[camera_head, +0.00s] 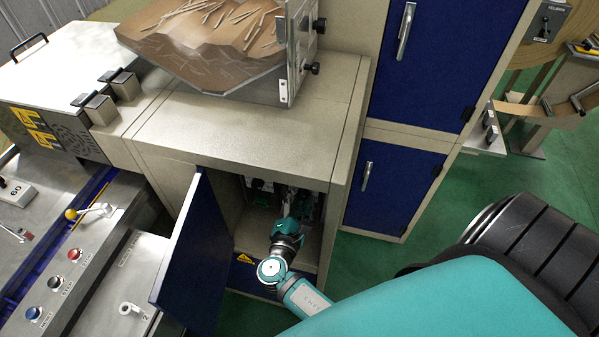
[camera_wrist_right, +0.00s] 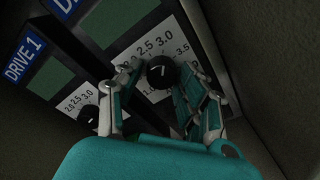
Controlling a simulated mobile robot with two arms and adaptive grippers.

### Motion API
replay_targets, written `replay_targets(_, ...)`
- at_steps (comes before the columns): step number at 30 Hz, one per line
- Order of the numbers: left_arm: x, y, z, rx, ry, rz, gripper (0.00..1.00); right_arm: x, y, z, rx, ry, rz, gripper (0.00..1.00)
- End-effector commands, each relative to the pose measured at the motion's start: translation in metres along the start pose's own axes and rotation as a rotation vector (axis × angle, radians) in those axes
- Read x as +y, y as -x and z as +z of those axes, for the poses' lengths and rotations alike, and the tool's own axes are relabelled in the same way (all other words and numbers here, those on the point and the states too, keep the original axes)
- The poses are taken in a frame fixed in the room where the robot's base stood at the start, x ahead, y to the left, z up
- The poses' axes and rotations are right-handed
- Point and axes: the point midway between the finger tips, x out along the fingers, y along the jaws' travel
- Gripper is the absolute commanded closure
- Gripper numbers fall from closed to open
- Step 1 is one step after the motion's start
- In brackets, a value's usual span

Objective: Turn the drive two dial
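The drive two dial (camera_wrist_right: 161,72) is a black round knob with a white pointer mark, on a white scale plate (camera_wrist_right: 150,50) with numbers such as 2.5 and 3.0. My right gripper (camera_wrist_right: 158,80) has its fingers apart, one on each side of this dial. The right finger looks very close to the knob and a small gap shows on the left; contact is unclear. In the head view my right gripper (camera_head: 293,212) reaches inside the open cabinet, where the dials are too dark to make out. My left gripper is not in view.
The DRIVE 1 unit (camera_wrist_right: 25,60) with its own black dial (camera_wrist_right: 88,116) sits to the left. The blue cabinet door (camera_head: 195,255) stands open left of my arm. The cabinet's side walls and top (camera_head: 240,130) enclose the reach closely.

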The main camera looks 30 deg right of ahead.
Motion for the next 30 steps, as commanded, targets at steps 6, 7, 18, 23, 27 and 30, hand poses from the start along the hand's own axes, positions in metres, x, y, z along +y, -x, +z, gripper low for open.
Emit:
replay_targets(6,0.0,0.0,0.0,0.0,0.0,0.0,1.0,-0.001,0.0,0.0,0.001,0.0,-0.001,0.46)
replay_targets(7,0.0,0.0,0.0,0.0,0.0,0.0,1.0,-0.001,0.0,0.0,0.001,0.0,-0.001,0.46)
replay_targets(18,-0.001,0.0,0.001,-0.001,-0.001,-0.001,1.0,-0.001,0.034,-0.001,0.004,0.0,-0.003,0.46)
replay_targets(23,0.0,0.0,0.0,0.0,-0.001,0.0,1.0,-0.001,0.059,-0.001,0.003,0.0,-0.002,0.46)
replay_targets(27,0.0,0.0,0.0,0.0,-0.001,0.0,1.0,-0.001,0.072,0.0,0.001,-0.001,-0.002,0.46)
replay_targets(30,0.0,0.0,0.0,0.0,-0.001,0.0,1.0,0.0,0.075,0.0,0.001,-0.001,-0.001,0.46)
